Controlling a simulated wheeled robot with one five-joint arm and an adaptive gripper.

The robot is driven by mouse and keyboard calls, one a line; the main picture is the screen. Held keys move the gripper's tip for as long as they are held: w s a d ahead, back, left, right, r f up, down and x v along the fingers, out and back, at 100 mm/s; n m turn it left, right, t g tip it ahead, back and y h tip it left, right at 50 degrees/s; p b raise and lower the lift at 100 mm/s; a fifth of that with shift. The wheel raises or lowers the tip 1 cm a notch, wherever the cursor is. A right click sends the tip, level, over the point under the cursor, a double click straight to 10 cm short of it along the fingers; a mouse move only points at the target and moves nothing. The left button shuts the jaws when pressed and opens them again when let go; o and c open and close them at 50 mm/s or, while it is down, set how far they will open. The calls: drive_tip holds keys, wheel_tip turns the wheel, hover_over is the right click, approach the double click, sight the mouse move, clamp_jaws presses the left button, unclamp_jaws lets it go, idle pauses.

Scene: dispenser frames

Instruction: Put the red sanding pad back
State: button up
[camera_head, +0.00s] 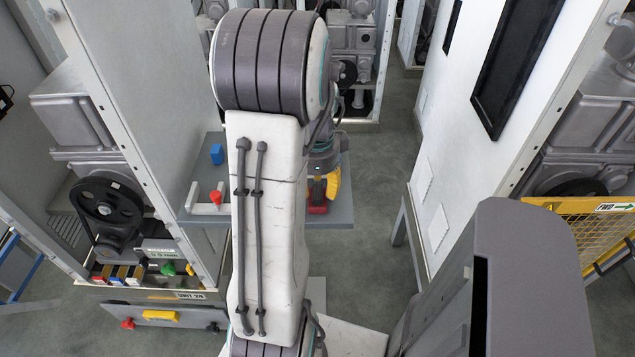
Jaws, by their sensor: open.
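My gripper (322,186) shows partly past the right side of my arm, above the grey shelf (330,221). It is open, and my arm hides part of it. A red block-like thing (318,206), which may be the red sanding pad, lies on the shelf just under the gripper. A yellow piece (333,184) shows beside it. I cannot tell whether the gripper touches either one. Another small red thing (216,196) is at a white bracket (204,209) on the shelf's left part.
A blue block (217,153) stands at the shelf's back left. A rack of several coloured items (122,273) is at lower left, with a yellow handle (160,315) below. Tall white cabinets (490,90) flank the grey floor (377,165), which is clear right of the shelf.

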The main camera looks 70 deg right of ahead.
wheel_tip(320, 180, up, 12)
drive_tip(key=b, duration=0.2)
drive_tip(key=shift+a+r+b, duration=0.15)
drive_tip(key=shift+a+b, duration=0.15)
drive_tip(key=shift+b, duration=0.05)
drive_tip(key=w+a+n+t, duration=0.1)
drive_tip(key=w+a+n, duration=1.2)
drive_tip(key=a+n, duration=0.1)
drive_tip(key=a+f+n+t, duration=0.1)
drive_tip(key=a+f+n, duration=0.1)
drive_tip(key=a+n, duration=0.7)
drive_tip(key=a+f+n+t, duration=0.1)
drive_tip(key=a+f+n, duration=0.1)
drive_tip(key=a+n, duration=0.7)
drive_tip(key=shift+s+a+f+n+y, duration=0.25)
drive_tip(key=shift+a+n+y, duration=0.05)
drive_tip(key=shift+a, duration=0.3)
